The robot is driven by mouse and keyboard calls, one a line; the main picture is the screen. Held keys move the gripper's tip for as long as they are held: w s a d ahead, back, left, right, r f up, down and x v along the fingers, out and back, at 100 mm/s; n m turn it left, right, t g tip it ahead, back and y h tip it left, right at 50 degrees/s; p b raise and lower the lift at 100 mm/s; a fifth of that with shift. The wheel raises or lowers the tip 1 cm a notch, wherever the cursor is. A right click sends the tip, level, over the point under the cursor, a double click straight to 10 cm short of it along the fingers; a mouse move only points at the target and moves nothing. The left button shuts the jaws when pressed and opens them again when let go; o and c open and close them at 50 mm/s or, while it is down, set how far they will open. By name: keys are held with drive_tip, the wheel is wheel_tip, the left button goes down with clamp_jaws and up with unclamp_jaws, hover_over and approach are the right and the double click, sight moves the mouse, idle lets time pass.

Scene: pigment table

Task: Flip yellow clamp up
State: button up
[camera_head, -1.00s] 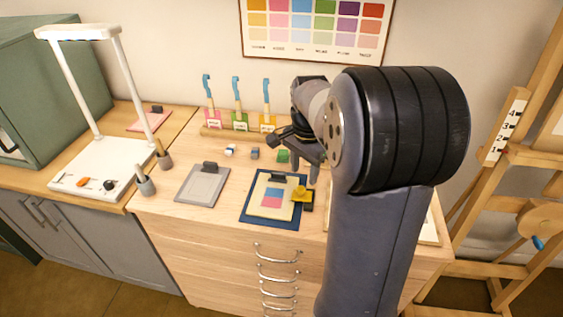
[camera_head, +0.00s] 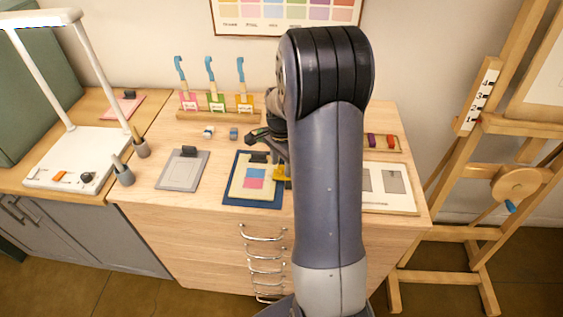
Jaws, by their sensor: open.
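The yellow clamp (camera_head: 279,174) sits at the right edge of the blue board (camera_head: 238,200), beside a cream sheet (camera_head: 239,190) with pink and blue squares. My arm partly hides its right side, and I cannot tell clearly whether its lever is up or down. My gripper (camera_head: 262,146) is open and empty, just above and behind the clamp in the picture, close to the board's black clip (camera_head: 259,157). My arm hides part of the gripper. I cannot tell whether a finger touches the clip or the clamp.
A grey clipboard (camera_head: 183,171) lies to the left. Blue-handled brushes (camera_head: 210,68) stand in a wooden rack behind. A white sample board (camera_head: 400,205) and a tray with coloured pieces (camera_head: 380,141) lie right of my arm. An easel (camera_head: 500,124) stands at far right.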

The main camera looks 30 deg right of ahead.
drive_tip(key=shift+f, duration=0.15)
drive_tip(key=shift+c, duration=0.4)
clamp_jaws()
